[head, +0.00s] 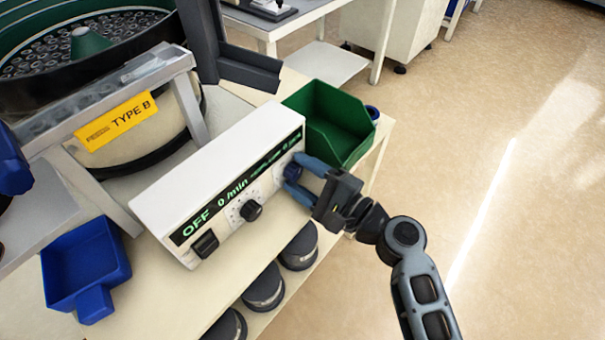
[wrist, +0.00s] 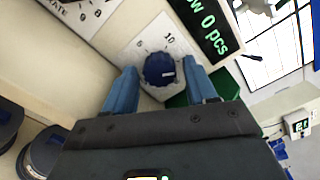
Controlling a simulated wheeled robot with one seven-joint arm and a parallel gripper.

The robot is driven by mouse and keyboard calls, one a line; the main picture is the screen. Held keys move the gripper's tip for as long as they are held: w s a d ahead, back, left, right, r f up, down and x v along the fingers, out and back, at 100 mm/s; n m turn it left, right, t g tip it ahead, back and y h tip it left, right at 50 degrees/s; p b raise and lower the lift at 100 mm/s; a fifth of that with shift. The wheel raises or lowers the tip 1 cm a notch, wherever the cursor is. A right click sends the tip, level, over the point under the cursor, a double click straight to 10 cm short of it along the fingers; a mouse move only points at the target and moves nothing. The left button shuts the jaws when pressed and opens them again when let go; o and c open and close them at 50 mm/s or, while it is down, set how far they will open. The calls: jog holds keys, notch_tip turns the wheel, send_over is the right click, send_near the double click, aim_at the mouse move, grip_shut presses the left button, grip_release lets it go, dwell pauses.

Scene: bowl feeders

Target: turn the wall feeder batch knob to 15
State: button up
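The white control box (head: 190,150) stands on the bench with a dark display strip along its top front edge. The display reads "OFF", "0 /min" and, in the wrist view, "0 pcs" (wrist: 208,22). The blue batch knob (wrist: 160,68) sits on a white dial with 5 and 10 visible; its pointer and setting cannot be read. My gripper (head: 303,177) is at the right end of the box front. In the wrist view, its blue fingers (wrist: 161,88) are open on either side of the knob, with a gap on both sides.
A black knob (head: 251,210) and a black switch (head: 205,243) are further left on the box. A green bin (head: 335,125) stands just behind my gripper. A blue tray (head: 85,265) and the bowl feeder (head: 85,75) are at left. Floor at right is clear.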

jog(key=shift+o, duration=0.2)
dwell(0.5)
jog(key=shift+s+a+r+m+p, duration=0.1)
jog(key=shift+r+m+p, duration=0.05)
jog(key=shift+m+p, duration=0.8)
jog(key=m+p, duration=0.3)
jog(key=shift+r+p, duration=0.1)
jog(key=shift+p, duration=0.25)
jog(key=m+p, duration=0.6)
jog(key=shift+a+m, duration=0.1)
jog(key=shift+m, duration=0.15)
jog(key=s+d+f+n+h, duration=0.3)
jog(key=s+d, duration=0.6)
jog(key=s, duration=0.3)
jog(key=s+d+f+n+h, duration=0.3)
jog(key=s+d+n+h, duration=0.3)
jog(key=s+d, duration=0.4)
jog(key=shift+s+d+f+n, duration=0.15)
jog(key=shift+s+f+n, duration=0.2)
jog(key=shift+s, duration=0.65)
jog(key=shift+r, duration=0.1)
